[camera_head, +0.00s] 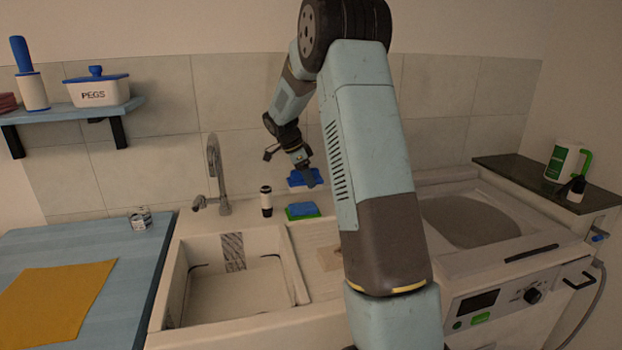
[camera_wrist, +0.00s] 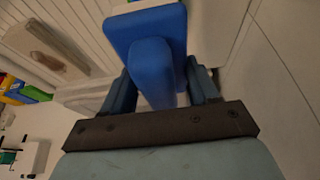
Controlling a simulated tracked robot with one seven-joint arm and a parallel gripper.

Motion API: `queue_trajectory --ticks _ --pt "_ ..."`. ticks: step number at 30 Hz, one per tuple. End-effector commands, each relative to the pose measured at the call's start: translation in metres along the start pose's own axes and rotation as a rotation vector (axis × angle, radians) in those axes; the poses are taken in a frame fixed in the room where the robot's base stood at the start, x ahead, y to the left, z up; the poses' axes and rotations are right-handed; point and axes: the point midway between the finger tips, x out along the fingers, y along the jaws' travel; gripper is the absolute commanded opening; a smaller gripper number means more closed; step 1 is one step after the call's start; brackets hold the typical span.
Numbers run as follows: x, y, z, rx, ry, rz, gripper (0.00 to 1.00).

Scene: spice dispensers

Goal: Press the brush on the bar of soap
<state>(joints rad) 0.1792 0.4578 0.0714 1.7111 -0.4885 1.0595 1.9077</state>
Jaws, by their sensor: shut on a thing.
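A blue brush (camera_head: 297,178) is held by my gripper (camera_head: 308,174) above the back ledge of the sink. In the wrist view my gripper (camera_wrist: 160,86) has its two fingers on either side of the brush's rounded blue handle (camera_wrist: 152,65), with the wider blue block beyond it. The bristles are hidden. An oblong brownish piece (camera_wrist: 45,42) shows at the upper left of the wrist view, apart from the brush.
The sink basin (camera_head: 235,290) is open in front. Tiled wall is close behind the gripper.

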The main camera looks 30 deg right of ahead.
Motion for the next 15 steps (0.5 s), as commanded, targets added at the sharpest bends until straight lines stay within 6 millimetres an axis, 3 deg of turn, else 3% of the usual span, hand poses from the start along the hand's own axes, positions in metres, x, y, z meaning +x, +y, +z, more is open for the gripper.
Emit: queue_trajectory --ticks 15 --pt "0.021 -0.005 0.008 0.008 0.002 0.005 0.35"
